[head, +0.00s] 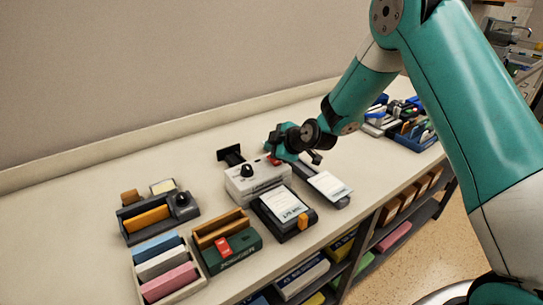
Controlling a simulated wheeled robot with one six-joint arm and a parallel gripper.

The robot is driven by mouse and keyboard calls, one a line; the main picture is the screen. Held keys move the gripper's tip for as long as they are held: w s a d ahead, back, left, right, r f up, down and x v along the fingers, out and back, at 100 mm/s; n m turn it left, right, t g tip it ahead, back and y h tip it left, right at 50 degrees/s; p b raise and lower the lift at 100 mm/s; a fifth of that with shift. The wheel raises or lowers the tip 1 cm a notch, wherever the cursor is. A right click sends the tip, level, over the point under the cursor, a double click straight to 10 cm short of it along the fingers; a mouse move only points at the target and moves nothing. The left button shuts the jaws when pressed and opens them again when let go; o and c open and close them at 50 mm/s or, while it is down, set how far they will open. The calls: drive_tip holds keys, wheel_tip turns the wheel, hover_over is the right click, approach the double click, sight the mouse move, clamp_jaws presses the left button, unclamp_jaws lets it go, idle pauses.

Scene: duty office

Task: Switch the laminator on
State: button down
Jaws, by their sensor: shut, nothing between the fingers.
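A pale grey box (258,183) with a black knob on top and a small red part at its back right corner stands on the counter in the head view. It looks like the laminator, but I cannot read a label. My gripper (279,152) is shut and empty, just above and behind the box's back right corner, close to the red part. I cannot tell whether it touches. The gripper partly hides that corner, and the switch position cannot be made out.
Left stand a dark device (158,216) with an orange part, a green box (235,250) and a tray of coloured blocks (166,270). Right of the pale box are a black device (284,213) and a paper-topped one (329,187). Blue bins (415,138) stand further right. The back counter is mostly clear.

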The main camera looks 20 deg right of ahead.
sight(274, 161)
drive_tip(key=shift+f, duration=0.15)
drive_tip(key=shift+w+f+b, duration=0.1)
drive_tip(key=shift+f+b, duration=0.2)
drive_tip(key=shift+b, duration=0.45)
drive_tip(key=shift+f+b, duration=0.35)
drive_tip(key=shift+b, duration=0.05)
idle(0.4)
drive_tip(key=shift+r, duration=0.8)
drive_tip(key=shift+s+d+r+p, duration=0.15)
drive_tip(key=shift+r+p, duration=0.3)
drive_tip(key=shift+r, duration=0.4)
drive_tip(key=shift+s+a+r+p, duration=0.15)
drive_tip(key=shift+r+p, duration=0.25)
drive_tip(key=shift+r, duration=0.4)
drive_tip(key=shift+s+d+r+p, duration=0.2)
drive_tip(key=shift+r+p, duration=0.25)
drive_tip(key=shift+r, duration=0.4)
